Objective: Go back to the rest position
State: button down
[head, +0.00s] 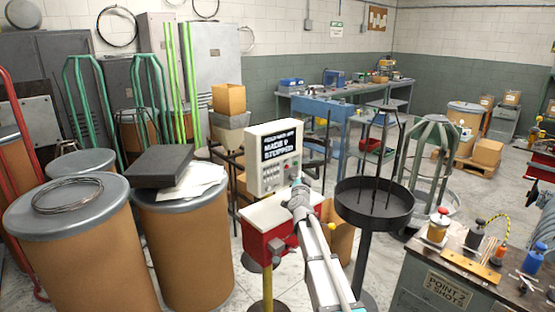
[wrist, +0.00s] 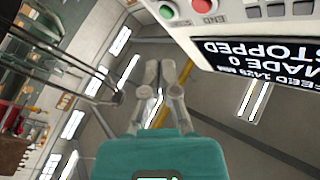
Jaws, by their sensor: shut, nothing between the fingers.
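My gripper (head: 297,190) is at the end of my arm, in front of the white control box (head: 273,158) in the head view. In the wrist view my gripper's fingers (wrist: 161,78) are shut and hold nothing. The control box shows upside down at the upper right there, with a screen (wrist: 262,60) reading "STOPPED" and "MADE 0". A green button (wrist: 167,11) and a red button (wrist: 199,5) marked "END" sit near its edge. The fingers look apart from the box.
A red-sided stand (head: 262,245) is below the control box. A round black tray (head: 345,208) on a post stands close on the right. Large brown drums (head: 90,255) crowd the left. A workbench (head: 425,270) with bottles and tools is at the lower right.

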jog(key=s+a+f+n+g+y+p, duration=0.1)
jog(key=s+a+f+n+g+y, duration=0.1)
jog(key=s+f+n+g, duration=0.3)
jog(key=s+a+f+n+g+y+p, duration=0.1)
jog(key=s+a+f+y, duration=0.15)
jog(key=s, duration=0.45)
jog(key=s+a+f+n+g+y+p, duration=0.1)
jog(key=s+a+f+n+g+y, duration=0.1)
jog(key=s+f+g, duration=0.3)
jog(key=s+d+f+g+h, duration=0.1)
jog(key=s+d+g, duration=0.1)
jog(key=s, duration=0.6)
jog(key=s+d+f+g+h+p, duration=0.1)
jog(key=s+d+g, duration=0.1)
jog(key=s, duration=0.7)
jog(key=s+d+f+n+g+h, duration=0.1)
jog(key=s+g, duration=0.3)
jog(key=s, duration=0.5)
jog(key=shift+s+d+f, duration=0.25)
jog(key=shift+d+f, duration=0.35)
jog(key=shift+d, duration=0.1)
jog(key=shift+h, duration=0.25)
